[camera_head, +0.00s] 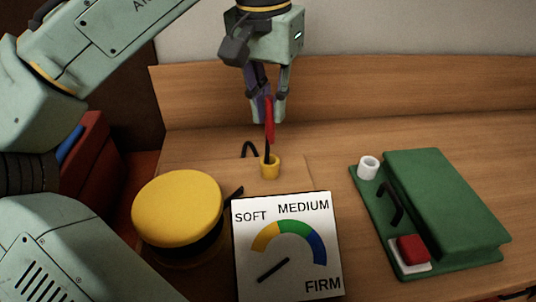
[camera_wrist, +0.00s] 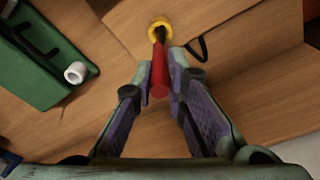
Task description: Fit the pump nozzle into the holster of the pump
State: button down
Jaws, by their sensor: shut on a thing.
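The pump nozzle (camera_head: 270,122) has a red grip and a thin black tip pointing down. It also shows in the wrist view (camera_wrist: 160,75). My gripper (camera_head: 266,110) is shut on the red grip and holds the nozzle nearly upright. Below it is a small yellow cup (camera_head: 270,170), which looks like a holster; in the wrist view it is a yellow ring (camera_wrist: 164,27). The black tip reaches the cup's mouth; I cannot tell how deep it sits. A round yellow pump top (camera_head: 178,210) stands to the left of the cup.
A white gauge panel (camera_head: 288,225) marked SOFT, MEDIUM and FIRM stands in front of the cup. A green box (camera_head: 440,200) with a white cup (camera_head: 368,168) and red button (camera_head: 412,248) lies right.

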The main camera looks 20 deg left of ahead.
aim_at(270, 142)
jog(key=shift+f, duration=3.45)
jog(key=shift+f, duration=0.2)
jog(key=c, duration=1.6)
grip_release()
jog(key=shift+r, duration=0.1)
jog(key=r+p, duration=0.4)
jog(key=s+r+p, duration=0.1)
jog(key=r+p, duration=0.2)
jog(key=r, duration=0.1)
jog(key=r+p, duration=0.4)
jog(key=shift+s+a+r+p, duration=0.1)
jog(key=shift+s+a+p, duration=0.05)
jog(key=shift+s+p, duration=0.15)
